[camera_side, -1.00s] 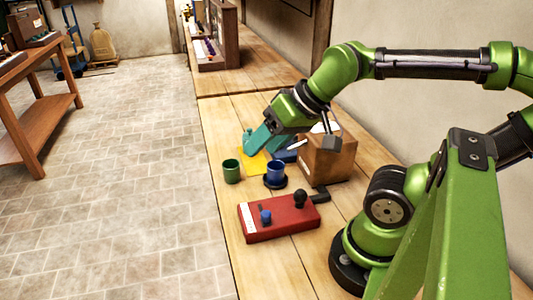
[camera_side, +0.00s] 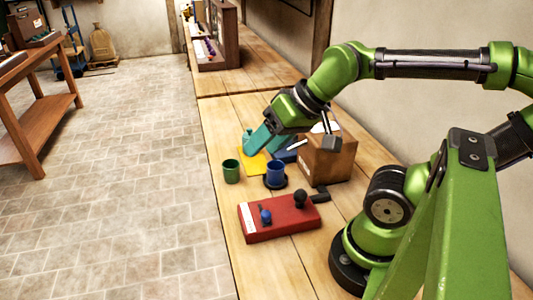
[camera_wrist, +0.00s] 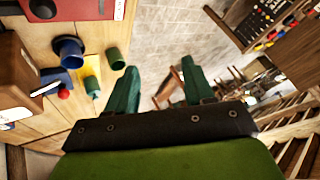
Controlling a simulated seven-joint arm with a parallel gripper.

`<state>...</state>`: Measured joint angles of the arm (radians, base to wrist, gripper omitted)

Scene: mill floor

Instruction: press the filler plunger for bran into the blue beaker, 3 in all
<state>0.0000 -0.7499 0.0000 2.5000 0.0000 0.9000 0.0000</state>
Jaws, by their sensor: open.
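The blue beaker (camera_side: 276,171) stands upright on a dark round base beside the red box in the side view. It also shows in the wrist view (camera_wrist: 68,50). The red box (camera_side: 280,222) carries a black knob (camera_side: 301,198) and a smaller blue knob (camera_side: 265,217). I cannot tell which, if either, is the bran plunger; the white label is unreadable. My gripper (camera_side: 264,145) hangs beyond the beaker, above the bench, apart from the beaker and the red box. In the wrist view my gripper (camera_wrist: 158,66) is open with nothing between its teal fingers. The beaker's contents cannot be seen.
A green beaker (camera_side: 231,171) stands left of the blue one, near the bench edge. A yellow sheet (camera_side: 252,163) lies behind them. A cardboard box (camera_side: 330,160) stands to the right.

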